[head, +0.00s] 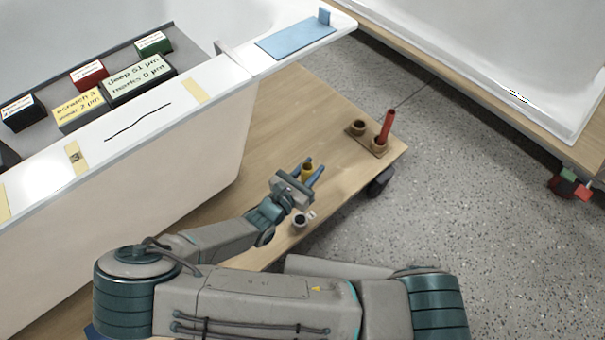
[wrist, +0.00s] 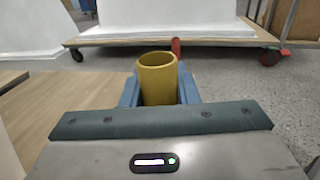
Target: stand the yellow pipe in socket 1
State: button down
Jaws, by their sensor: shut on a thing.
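My gripper (head: 314,175) has blue fingers shut on the yellow pipe (head: 307,170), over the wooden platform. In the wrist view the pipe (wrist: 157,80) stands between the fingers with its round open top toward the camera; its lower part is hidden. A small wooden holder (head: 366,138) sits near the platform's far right corner, apart from the gripper. It has two round sockets: the left one (head: 357,127) looks empty, and a red pipe (head: 387,127) stands slightly tilted in the right one. No socket number can be read. The red pipe also shows behind the yellow pipe in the wrist view (wrist: 176,46).
A small white cup (head: 301,221) with dark contents stands near the platform's edge, close below my gripper. A white tub shell (head: 190,130) with labelled boxes borders the left. The wooden platform (head: 305,110) is clear between shell and holder. Another tub shell (head: 500,50) stands right.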

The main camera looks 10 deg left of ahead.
aim_at(302, 178)
jog(key=shift+s+a+f+n+y, duration=0.15)
jog(key=shift+s+a+f+y, duration=0.1)
jog(key=shift+s+a, duration=0.3)
jog(key=shift+s+a+f+n+y, duration=0.2)
jog(key=shift+s+a+y, duration=0.1)
jog(key=shift+s, duration=0.35)
jog(key=shift+r+p, duration=0.15)
jog(key=shift+p, duration=0.4)
jog(key=shift+f+b, duration=1.6)
jog(key=shift+f, duration=1.4)
jog(key=shift+p, duration=0.95)
jog(key=shift+f+b, duration=1.3)
jog(key=shift+f, duration=1.05)
jog(key=c, duration=1)
grip_release()
jog(key=shift+c, duration=0.2)
